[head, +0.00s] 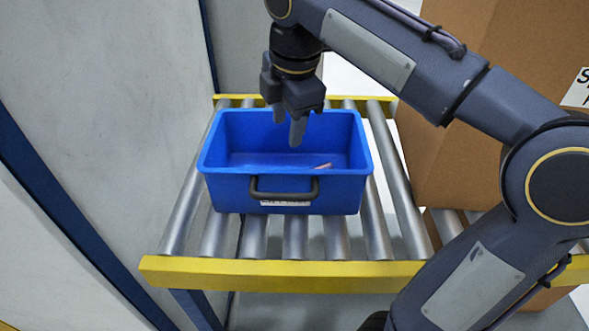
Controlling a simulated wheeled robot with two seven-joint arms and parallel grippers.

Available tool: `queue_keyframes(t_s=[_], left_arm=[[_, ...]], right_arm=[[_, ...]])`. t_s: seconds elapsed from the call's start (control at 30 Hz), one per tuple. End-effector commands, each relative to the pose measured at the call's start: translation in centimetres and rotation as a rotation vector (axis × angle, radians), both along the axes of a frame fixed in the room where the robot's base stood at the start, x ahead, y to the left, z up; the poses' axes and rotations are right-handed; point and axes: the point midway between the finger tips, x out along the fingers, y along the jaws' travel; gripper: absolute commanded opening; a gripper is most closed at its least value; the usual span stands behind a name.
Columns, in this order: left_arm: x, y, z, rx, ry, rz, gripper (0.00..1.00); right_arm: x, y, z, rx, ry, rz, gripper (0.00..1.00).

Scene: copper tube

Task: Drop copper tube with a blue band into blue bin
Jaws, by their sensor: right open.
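The blue bin (240,186) stands upright on the roller conveyor, with a dark handle on its near wall. A small part of a copper-coloured tube (322,166) shows inside the bin, just behind the near rim. The rest of it is hidden by the near wall, and I cannot make out a blue band. My right gripper (289,127) points down over the bin, with its fingers apart and nothing between them. The fingertips are at or just inside the bin's opening, to the left of the tube. My left gripper is not in view.
The conveyor's metal rollers (375,230) run between yellow rails (290,272). A large cardboard box (440,165) stands at the right, beside my right arm. A grey panel wall (110,100) is close on the left.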

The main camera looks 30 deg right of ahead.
Motion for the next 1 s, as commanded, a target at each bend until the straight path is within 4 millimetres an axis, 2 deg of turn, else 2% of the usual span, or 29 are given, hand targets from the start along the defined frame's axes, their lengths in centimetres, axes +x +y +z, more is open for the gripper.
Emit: queue_keyframes(t_s=[0.2, 0.37, 1.0], left_arm=[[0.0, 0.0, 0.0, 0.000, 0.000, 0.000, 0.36], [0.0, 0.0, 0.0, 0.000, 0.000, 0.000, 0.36], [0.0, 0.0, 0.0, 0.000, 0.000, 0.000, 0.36]], right_arm=[[-0.7, 0.1, 3.8, 0.001, -0.002, 0.001, 0.45], [-1.0, 0.0, 5.3, 0.001, -0.001, 0.000, 0.45], [-1.2, 0.0, 5.6, 0.001, 0.000, 0.000, 0.45]])
